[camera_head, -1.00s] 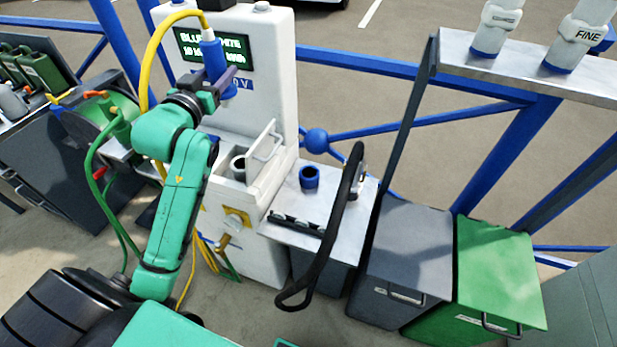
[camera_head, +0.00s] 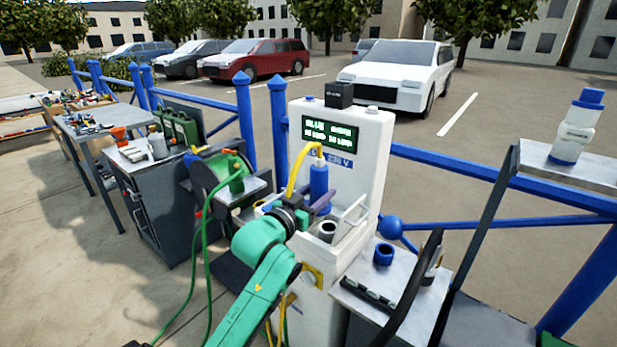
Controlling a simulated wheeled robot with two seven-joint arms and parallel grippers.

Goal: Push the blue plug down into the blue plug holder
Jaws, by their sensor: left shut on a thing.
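The blue plug (camera_head: 319,180) with a yellow cable (camera_head: 296,166) curving from its top is upright in my left gripper (camera_head: 322,204). The gripper is shut on the plug's lower part, in front of the white pillar (camera_head: 366,158) and below its display. A blue ring-shaped holder (camera_head: 383,255) stands on the silver shelf (camera_head: 360,284) right of the pillar. It looks like the blue plug holder; the plug is apart from it, to its upper left. My right gripper is not in view.
A grey round socket (camera_head: 326,229) with a raised lid (camera_head: 352,219) is on the pillar, just below the plug. A black curved handle (camera_head: 412,298) rises at the shelf's right side. A green cable reel (camera_head: 222,172) stands left of the pillar.

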